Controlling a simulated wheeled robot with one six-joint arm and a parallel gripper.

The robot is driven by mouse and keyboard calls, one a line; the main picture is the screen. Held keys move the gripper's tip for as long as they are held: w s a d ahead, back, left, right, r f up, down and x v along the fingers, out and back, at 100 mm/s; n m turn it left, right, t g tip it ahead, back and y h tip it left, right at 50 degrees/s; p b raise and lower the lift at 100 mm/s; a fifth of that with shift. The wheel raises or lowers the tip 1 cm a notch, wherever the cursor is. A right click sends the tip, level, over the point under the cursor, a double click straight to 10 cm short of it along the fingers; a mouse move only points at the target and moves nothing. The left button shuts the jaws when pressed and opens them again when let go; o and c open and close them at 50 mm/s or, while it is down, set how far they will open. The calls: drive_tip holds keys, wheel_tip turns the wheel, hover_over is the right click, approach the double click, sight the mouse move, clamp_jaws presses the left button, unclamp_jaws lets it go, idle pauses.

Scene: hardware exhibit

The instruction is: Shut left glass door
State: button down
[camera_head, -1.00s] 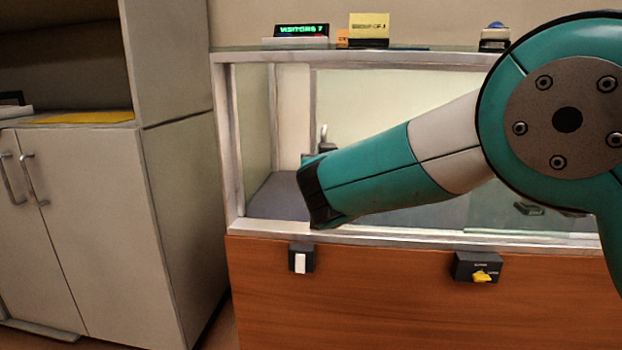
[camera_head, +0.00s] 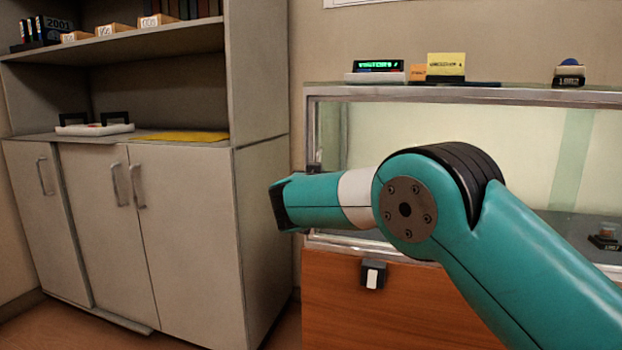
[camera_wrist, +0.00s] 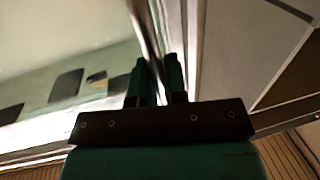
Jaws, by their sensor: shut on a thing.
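The display case (camera_head: 450,93) stands at the right in the head view, with a metal frame and a clear front. The left glass door (camera_head: 400,130) spans the visible left part of that front. Its left edge appears close to the case's left post; I cannot tell if a gap remains. My gripper (camera_wrist: 159,72) shows in the wrist view with both fingers close together around a thin metal part of the door. In the head view my arm hides most of the gripper, which is at the case's left end.
A grey cabinet (camera_head: 190,220) with bar handles stands close to the left of the case. A black box with a white switch (camera_head: 373,275) is on the wooden base.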

drive_tip(key=shift+a+r, duration=0.1)
drive_tip(key=shift+a, duration=0.05)
drive_tip(key=c, duration=1.2)
unclamp_jaws()
drive_tip(key=s+a, duration=0.2)
drive_tip(key=s, duration=1.5)
drive_tip(key=shift+a+p, duration=0.3)
drive_tip(key=shift+a, duration=0.1)
